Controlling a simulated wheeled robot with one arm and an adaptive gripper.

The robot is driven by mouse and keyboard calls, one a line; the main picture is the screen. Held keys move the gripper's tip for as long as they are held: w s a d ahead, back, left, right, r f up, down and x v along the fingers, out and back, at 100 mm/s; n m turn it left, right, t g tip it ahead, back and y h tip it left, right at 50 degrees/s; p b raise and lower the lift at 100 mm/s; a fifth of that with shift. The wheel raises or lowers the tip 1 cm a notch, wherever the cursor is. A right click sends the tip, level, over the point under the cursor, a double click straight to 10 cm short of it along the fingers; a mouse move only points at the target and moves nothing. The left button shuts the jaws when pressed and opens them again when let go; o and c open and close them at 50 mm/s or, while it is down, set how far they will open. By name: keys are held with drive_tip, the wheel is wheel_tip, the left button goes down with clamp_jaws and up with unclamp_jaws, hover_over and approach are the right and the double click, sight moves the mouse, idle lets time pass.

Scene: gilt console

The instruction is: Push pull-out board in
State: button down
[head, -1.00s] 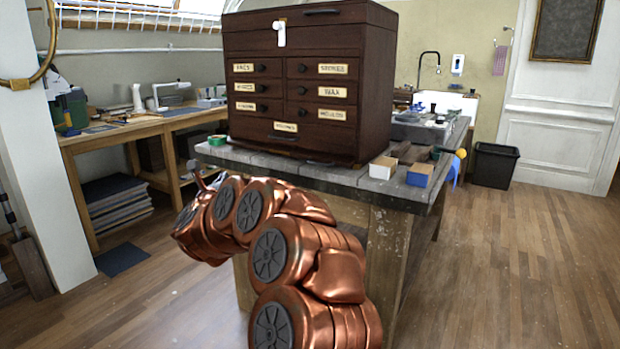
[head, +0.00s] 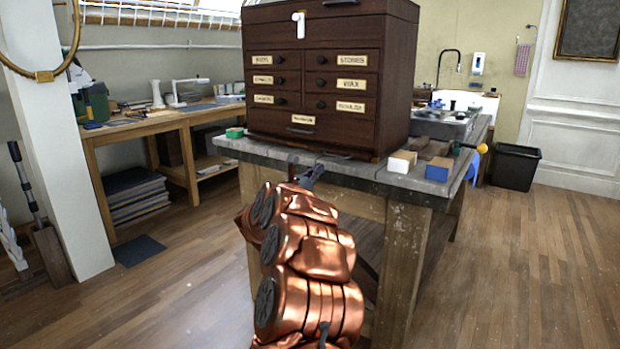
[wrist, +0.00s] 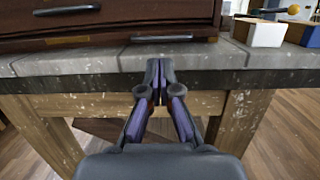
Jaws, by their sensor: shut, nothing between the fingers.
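A dark wood chest of drawers (head: 390,125) stands on a grey worktop (head: 240,147). The pull-out board (wrist: 115,32) seems to be the thin dark strip low on the chest's front in the wrist view; how far it sticks out is unclear. A dark bar (wrist: 162,38), perhaps its handle, lies just above the worktop's front edge. My gripper (wrist: 156,66) is shut and empty, its fingertips together before the worktop edge and below the bar in the wrist view. In the head view my gripper (head: 312,174) is just in front of the worktop, apart from the chest.
A white-topped box (head: 402,161) and a blue box (head: 439,169) sit on the worktop at right. A small green item (head: 234,132) lies at its left end. A side bench (head: 150,125) stands at left. Wooden floor (head: 530,270) is clear at right.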

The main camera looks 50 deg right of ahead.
sight(333, 156)
drive_tip(key=d, duration=0.3)
drive_tip(key=d+r, duration=0.1)
drive_tip(key=d, duration=0.2)
drive_tip(key=shift+w+d+r, duration=0.15)
drive_tip(key=shift+d, duration=0.4)
drive_tip(key=shift+w, duration=0.2)
